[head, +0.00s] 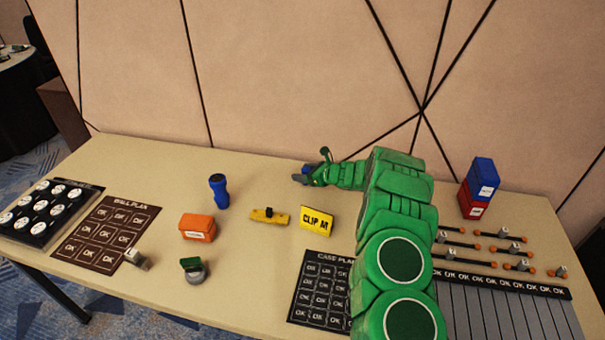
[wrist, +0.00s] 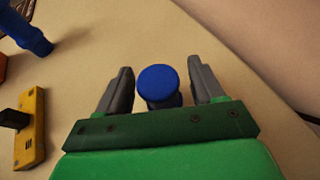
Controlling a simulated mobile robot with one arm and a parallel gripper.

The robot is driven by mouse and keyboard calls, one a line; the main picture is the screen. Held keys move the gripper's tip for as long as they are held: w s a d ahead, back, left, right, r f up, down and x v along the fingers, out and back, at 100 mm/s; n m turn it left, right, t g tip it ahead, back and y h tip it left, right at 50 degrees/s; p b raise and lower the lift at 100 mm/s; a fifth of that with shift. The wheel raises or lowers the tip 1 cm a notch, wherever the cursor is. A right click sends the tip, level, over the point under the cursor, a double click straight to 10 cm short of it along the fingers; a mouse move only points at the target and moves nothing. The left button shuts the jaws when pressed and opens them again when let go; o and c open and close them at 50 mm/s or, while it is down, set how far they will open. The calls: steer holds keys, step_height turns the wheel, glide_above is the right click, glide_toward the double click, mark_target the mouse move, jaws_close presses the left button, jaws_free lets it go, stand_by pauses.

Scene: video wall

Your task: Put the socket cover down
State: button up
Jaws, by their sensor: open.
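A blue round-topped piece (wrist: 158,84), which I take to be the socket cover, stands between my gripper's fingers in the wrist view. In the head view only a small bit of blue (head: 307,169) shows at the gripper. The piece's lower part is hidden, but it appears to rest on the table.
A yellow CLIP sign (head: 317,220), yellow level (head: 269,216), orange box (head: 197,227) and blue torch-like item (head: 218,190) stand left of my arm. Blue and red boxes (head: 481,178) are stacked at right. The wall is close behind the table (head: 270,180).

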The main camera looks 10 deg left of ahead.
steer(key=v, duration=1.1)
steer(key=s+a+r+n+g+y, duration=0.1)
steer(key=s+a+r+n+g, duration=0.1)
steer(key=s+r+n, duration=0.4)
steer(key=s+a+r+n+g, duration=0.1)
steer(key=s+a+r+g, duration=0.1)
steer(key=s+r, duration=0.5)
steer(key=s+d+r+n+g+h, duration=0.25)
steer(key=s+r+n, duration=0.45)
steer(key=s+r, duration=0.5)
steer(key=s+d+n+h, duration=0.4)
steer(key=s+d, duration=0.9)
steer(key=s, duration=0.4)
steer(key=s+d+r+n+h, duration=0.1)
steer(key=s+d+n+h, duration=0.3)
steer(key=s+d, duration=1)
steer(key=s+h, duration=0.3)
steer(key=shift+s+d+r+n, duration=0.15)
steer(key=shift+s+d+n, duration=0.05)
steer(key=shift+d+n, duration=0.1)
